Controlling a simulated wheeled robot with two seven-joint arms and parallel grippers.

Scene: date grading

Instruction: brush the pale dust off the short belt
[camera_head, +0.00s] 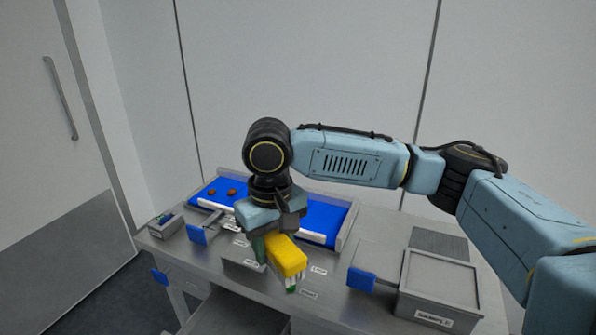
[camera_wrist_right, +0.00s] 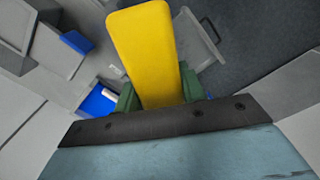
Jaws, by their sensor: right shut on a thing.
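The short belt (camera_head: 322,221) is blue and runs along the back of the steel table, with low metal sides; my right arm hides its middle. I cannot make out pale dust on the parts that show. My right gripper (camera_head: 272,248) is in front of the belt, above the table, shut on a brush (camera_head: 287,256) with a yellow handle and pale bristles pointing down. In the right wrist view the yellow handle (camera_wrist_right: 148,50) stands between the green fingers, and a bit of blue belt (camera_wrist_right: 98,103) shows below left. My left gripper is not in view.
Two brown dates (camera_head: 231,192) lie on the belt's left end. A grey bin labelled SAMPLE (camera_head: 437,280) stands at the right. Blue-ended flaps (camera_head: 361,279) and (camera_head: 197,235) stick out at the table front. A small box (camera_head: 164,224) sits at the left corner.

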